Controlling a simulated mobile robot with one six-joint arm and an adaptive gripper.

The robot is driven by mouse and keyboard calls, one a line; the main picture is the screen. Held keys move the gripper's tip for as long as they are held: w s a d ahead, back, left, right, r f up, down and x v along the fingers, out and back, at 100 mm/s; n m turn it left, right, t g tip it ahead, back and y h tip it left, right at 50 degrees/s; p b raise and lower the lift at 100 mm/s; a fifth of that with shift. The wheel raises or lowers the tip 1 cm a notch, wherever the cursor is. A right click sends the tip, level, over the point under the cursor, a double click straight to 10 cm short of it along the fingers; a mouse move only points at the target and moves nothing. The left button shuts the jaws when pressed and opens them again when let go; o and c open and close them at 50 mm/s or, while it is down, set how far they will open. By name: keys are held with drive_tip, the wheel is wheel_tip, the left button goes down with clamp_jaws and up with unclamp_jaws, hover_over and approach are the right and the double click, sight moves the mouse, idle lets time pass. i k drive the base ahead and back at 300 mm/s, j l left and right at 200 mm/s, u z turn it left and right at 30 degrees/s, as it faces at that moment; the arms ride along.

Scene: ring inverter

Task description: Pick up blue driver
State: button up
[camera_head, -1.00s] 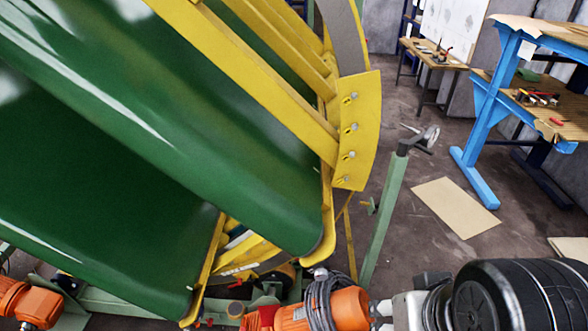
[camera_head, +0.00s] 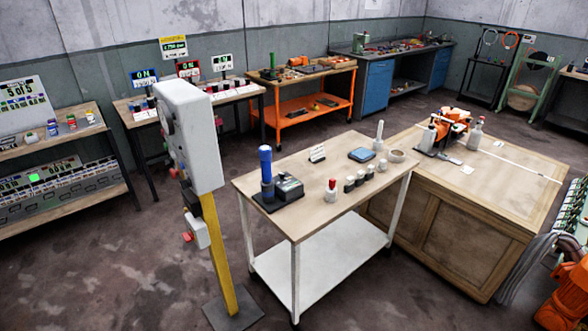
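A blue upright cylinder (camera_head: 265,163), which looks like the blue driver, stands at the left end of a small wooden-topped table (camera_head: 335,196). Its lower part is dark and rests at a dark base (camera_head: 279,199).
A grey control box (camera_head: 192,135) on a yellow post (camera_head: 219,255) stands just left of the table. Several small bottles and a blue pad (camera_head: 361,155) share the tabletop. A wooden cabinet (camera_head: 470,200) adjoins on the right. Open floor lies in front.

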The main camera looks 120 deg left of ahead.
sight(265, 152)
drive_tip(key=u, duration=4)
drive_tip(key=i+z, duration=0.45)
drive_tip(key=i, duration=1.85)
drive_tip(key=i+l, duration=0.05)
